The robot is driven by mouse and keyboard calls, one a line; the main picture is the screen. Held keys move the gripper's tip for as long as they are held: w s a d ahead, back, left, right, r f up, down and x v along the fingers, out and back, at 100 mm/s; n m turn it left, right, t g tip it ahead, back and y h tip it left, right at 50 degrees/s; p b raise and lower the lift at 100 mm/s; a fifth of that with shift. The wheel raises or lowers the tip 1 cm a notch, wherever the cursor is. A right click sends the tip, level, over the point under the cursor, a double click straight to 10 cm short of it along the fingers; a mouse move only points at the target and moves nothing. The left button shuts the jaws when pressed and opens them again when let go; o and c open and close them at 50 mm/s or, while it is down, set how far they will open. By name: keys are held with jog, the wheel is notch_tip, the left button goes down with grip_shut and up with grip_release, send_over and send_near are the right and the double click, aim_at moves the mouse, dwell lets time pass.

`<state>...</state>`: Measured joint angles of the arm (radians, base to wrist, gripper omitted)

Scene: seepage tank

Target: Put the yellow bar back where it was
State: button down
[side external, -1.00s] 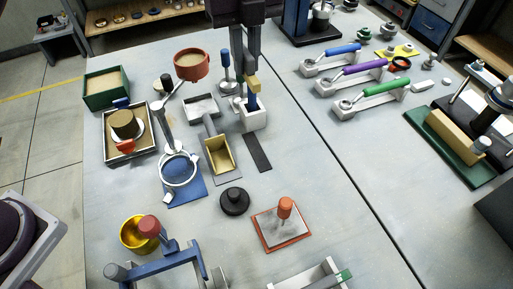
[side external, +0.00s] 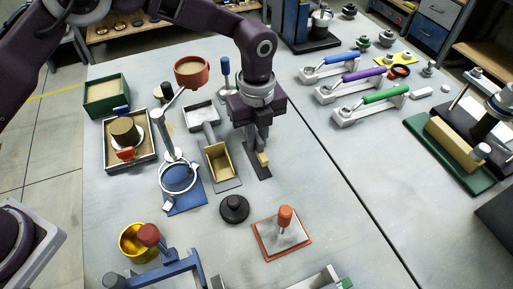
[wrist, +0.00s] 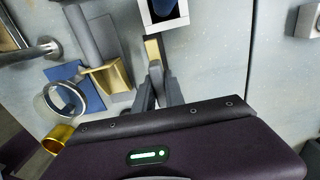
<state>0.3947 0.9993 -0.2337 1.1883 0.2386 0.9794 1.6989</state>
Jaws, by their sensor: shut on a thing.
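The yellow bar (side external: 263,159) is a short pale-yellow block at the tips of my gripper (side external: 260,150). It also shows in the wrist view (wrist: 152,49), just beyond the fingers (wrist: 156,78). My gripper is shut on the bar and points down over a dark flat strip (side external: 261,174) on the table. I cannot tell whether the bar touches the strip. The white block with a dark blue piece in its opening (wrist: 146,17) is at the top of the wrist view. My gripper hides it in the side view.
A tan open scoop (side external: 219,164) lies just left of the strip. A blue plate with a clear ring (side external: 186,200) is farther left. A black knob (side external: 234,209) and a red-edged plate with an orange handle (side external: 282,235) stand nearer. Table right of the strip is clear.

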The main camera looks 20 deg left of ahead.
aim_at(257, 148)
jog(key=shift+f, duration=1.85)
jog(key=c, duration=1.4)
grip_release()
notch_tip(257, 148, up, 12)
jog(key=shift+r, duration=0.2)
